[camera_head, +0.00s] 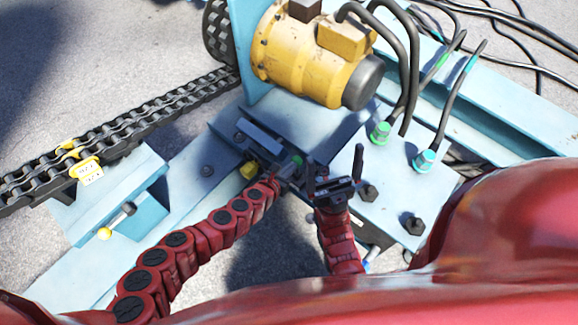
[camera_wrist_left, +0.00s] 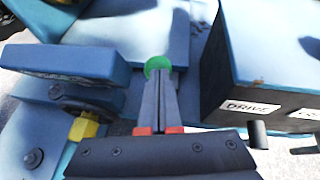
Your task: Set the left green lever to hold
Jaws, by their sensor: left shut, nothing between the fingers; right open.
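The green lever's round end (camera_wrist_left: 158,64) shows in the left wrist view, just beyond my left fingertips, which overlap its lower part. I cannot tell whether they touch. In the head view a small green spot (camera_head: 297,160) shows beside my left gripper (camera_head: 288,172), and the gripper hides most of what is there. My left gripper (camera_wrist_left: 161,84) is shut with nothing between its fingers. My right gripper (camera_head: 333,166) is open and empty, just right of the left one. No "hold" marking is legible.
A blue box (camera_wrist_left: 270,60) with a DRIVE label (camera_wrist_left: 252,107) and a partly cut-off second label stands close right of the left fingers. A blue block (camera_wrist_left: 60,61) and yellow bolt (camera_wrist_left: 83,128) are at left. The yellow motor (camera_head: 310,55) and cables (camera_head: 412,75) stand behind.

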